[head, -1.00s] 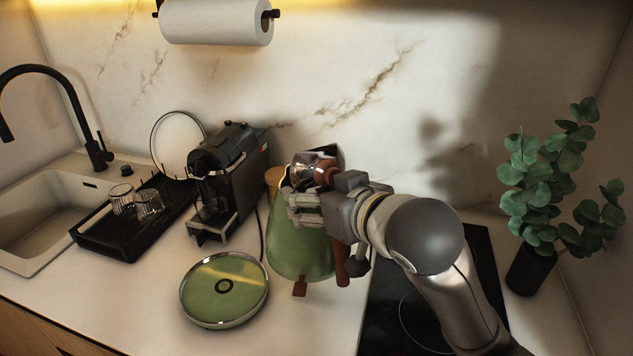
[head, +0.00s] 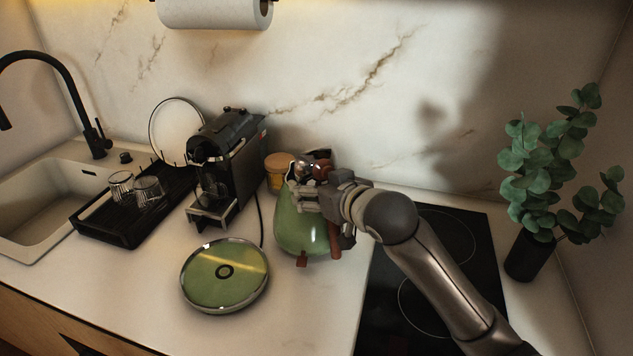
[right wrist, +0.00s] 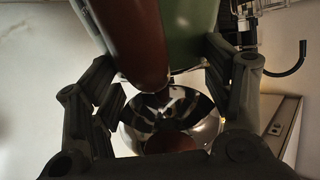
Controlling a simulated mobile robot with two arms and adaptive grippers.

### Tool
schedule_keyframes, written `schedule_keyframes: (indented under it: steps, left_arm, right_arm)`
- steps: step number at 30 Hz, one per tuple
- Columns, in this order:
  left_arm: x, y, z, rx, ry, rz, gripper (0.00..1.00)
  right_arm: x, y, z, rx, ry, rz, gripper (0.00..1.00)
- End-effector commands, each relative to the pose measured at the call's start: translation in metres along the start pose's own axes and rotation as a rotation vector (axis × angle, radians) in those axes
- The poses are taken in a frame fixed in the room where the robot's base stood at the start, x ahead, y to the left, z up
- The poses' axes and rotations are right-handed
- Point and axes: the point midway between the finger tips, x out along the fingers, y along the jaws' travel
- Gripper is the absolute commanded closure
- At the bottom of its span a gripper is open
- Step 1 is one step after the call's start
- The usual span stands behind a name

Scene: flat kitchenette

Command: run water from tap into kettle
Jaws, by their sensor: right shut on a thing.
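The green kettle (head: 298,232) with brown trim is near the middle of the head view, left of the cooktop. My right gripper (head: 312,190) is shut on its upper part. In the right wrist view the kettle's brown handle (right wrist: 135,42) and green body (right wrist: 190,35) lie between the fingers, with a shiny metal part (right wrist: 170,118) below. I cannot tell whether the kettle touches the counter. The round green kettle base (head: 215,292) with a steel rim lies in front of it. The black tap (head: 62,70) arches over the sink (head: 45,188) at far left. My left gripper is not in view.
A black drying rack (head: 120,228) with glasses (head: 148,190) stands beside the sink. A coffee machine (head: 235,150) and a wooden-lidded jar (head: 277,172) stand between rack and kettle. The cooktop (head: 455,240) and a potted plant (head: 528,255) are right.

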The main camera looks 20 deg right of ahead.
Motion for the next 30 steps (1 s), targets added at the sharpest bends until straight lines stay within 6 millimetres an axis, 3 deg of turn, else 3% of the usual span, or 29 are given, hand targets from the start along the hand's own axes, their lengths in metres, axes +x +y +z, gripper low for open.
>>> schedule_keyframes:
  steps: [6,19,20,25,30]
  left_arm:
    - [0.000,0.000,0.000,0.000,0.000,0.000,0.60]
    - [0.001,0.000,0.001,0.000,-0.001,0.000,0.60]
    - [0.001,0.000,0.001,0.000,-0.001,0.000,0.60]
    - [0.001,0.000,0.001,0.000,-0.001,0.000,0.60]
    - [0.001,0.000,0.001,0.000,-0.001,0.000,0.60]
  right_arm:
    - [0.006,-0.001,0.017,0.000,0.011,-0.003,0.99]
    - [0.008,-0.001,0.021,0.001,0.012,-0.003,0.99]
    - [0.010,-0.002,0.027,0.001,-0.003,-0.003,0.26]
    - [0.009,-0.002,0.026,0.001,-0.003,-0.003,0.06]
    - [0.009,-0.002,0.026,0.001,-0.003,-0.003,0.06]
